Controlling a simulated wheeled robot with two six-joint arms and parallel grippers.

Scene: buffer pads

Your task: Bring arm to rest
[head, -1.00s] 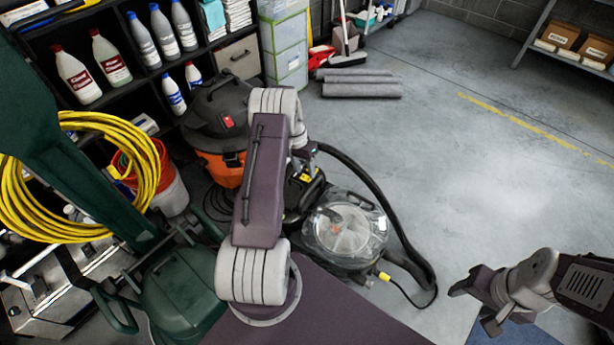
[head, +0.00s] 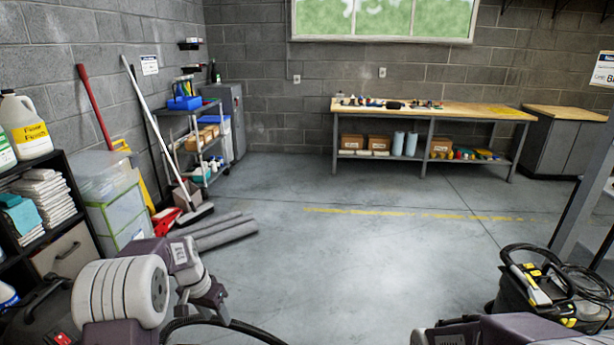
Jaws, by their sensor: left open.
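My left arm (head: 120,290) comes in at the lower left, folded, with a large white ribbed joint and a purple-grey link. My left gripper (head: 208,298) is at the end of it, small and partly hidden by its own wrist. It is open and nothing shows between its fingers. It is in front of the grey floor, apart from other things. Part of my right arm (head: 510,329) shows along the bottom right edge. Its gripper is out of view.
A black shelf (head: 62,222) and clear drawers (head: 112,200) stand at left, with grey rolls (head: 225,232) on the floor. A workbench (head: 430,115) is at the back wall. A black and yellow machine (head: 545,290) is at lower right. The middle floor is clear.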

